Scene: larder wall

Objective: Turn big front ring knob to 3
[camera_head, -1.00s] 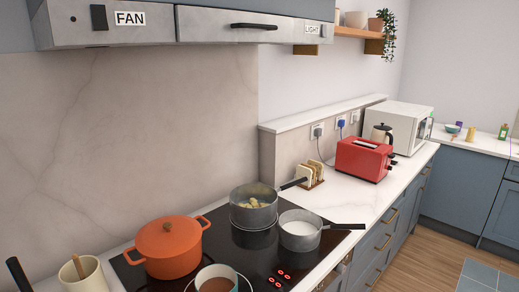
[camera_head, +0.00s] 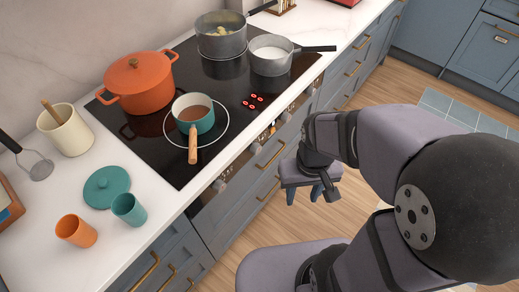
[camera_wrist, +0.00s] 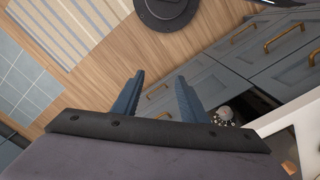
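A row of grey knobs runs along the front panel below the hob (camera_head: 160,160). One knob (camera_head: 219,185) is at the left end, and another knob (camera_head: 257,148) is further right. Labels and pointer settings are too small to read. Red digits (camera_head: 253,101) on the glass look like zeros. The large outlined front ring (camera_head: 222,141) has a teal pan (camera_head: 194,114) on it. My gripper (camera_head: 304,194) is open and empty, out in front of the drawers, apart from the knobs. In the wrist view my gripper (camera_wrist: 158,98) shows both fingers spread, with a knob (camera_wrist: 225,113) beyond the right finger.
The teal pan's wooden handle (camera_head: 193,145) points toward the front edge. An orange pot (camera_head: 137,85) and two grey pans (camera_head: 221,40) stand on the hob. Cups (camera_head: 129,208) and a teal lid (camera_head: 107,187) are on the left counter.

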